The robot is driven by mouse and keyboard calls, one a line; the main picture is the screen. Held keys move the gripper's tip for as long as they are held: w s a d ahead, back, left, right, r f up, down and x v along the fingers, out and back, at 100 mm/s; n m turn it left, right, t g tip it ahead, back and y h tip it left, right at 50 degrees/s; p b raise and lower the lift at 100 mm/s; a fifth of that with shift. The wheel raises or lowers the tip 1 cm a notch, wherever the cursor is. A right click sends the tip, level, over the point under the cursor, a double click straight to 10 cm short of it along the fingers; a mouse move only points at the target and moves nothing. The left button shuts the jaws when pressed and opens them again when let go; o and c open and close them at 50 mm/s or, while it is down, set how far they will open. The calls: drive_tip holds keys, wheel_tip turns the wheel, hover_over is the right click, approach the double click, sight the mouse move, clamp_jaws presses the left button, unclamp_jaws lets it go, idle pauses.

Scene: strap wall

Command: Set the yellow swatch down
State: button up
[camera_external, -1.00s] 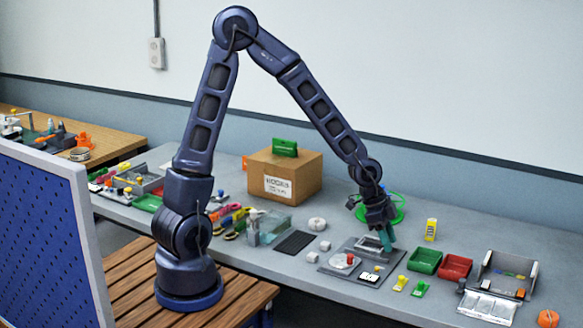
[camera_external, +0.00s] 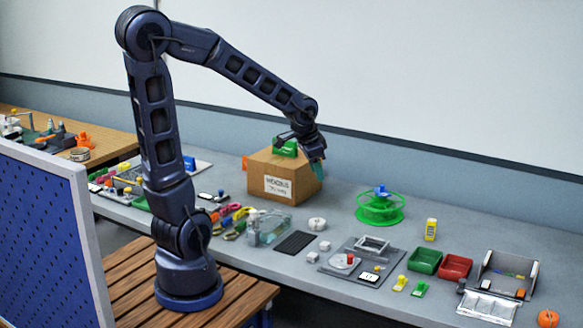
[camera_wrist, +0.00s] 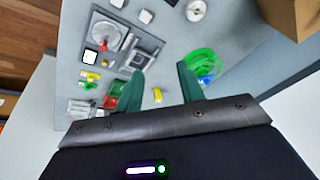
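My gripper (camera_external: 318,172) is raised beside the cardboard box, well above the bench. In the wrist view its two teal fingers (camera_wrist: 160,92) stand apart with a clear gap, and I see no swatch between them. The yellow thing showing in that gap looks like the upright yellow container on the bench below. I cannot pick out the yellow swatch with certainty.
The cardboard box (camera_external: 284,186) carries a green item on top. A green reel (camera_external: 380,210) and the yellow container (camera_external: 431,229) stand along the bench. A grey fixture plate (camera_external: 340,271), a green tray (camera_external: 424,260) and a red tray (camera_external: 455,267) lie nearer the front.

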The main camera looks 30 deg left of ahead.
drive_tip(key=s+a+r+n, duration=0.3)
drive_tip(key=s+a, duration=0.1)
drive_tip(key=a, duration=0.2)
drive_tip(key=s+a+r+n, duration=0.2)
drive_tip(key=s+a, duration=0.3)
drive_tip(key=a, duration=0.2)
drive_tip(key=s+a+r+n+t+y, duration=0.1)
drive_tip(key=s+a+r+n, duration=0.2)
drive_tip(key=a, duration=0.4)
drive_tip(key=shift+s+r+n, duration=0.3)
drive_tip(key=shift+s, duration=0.4)
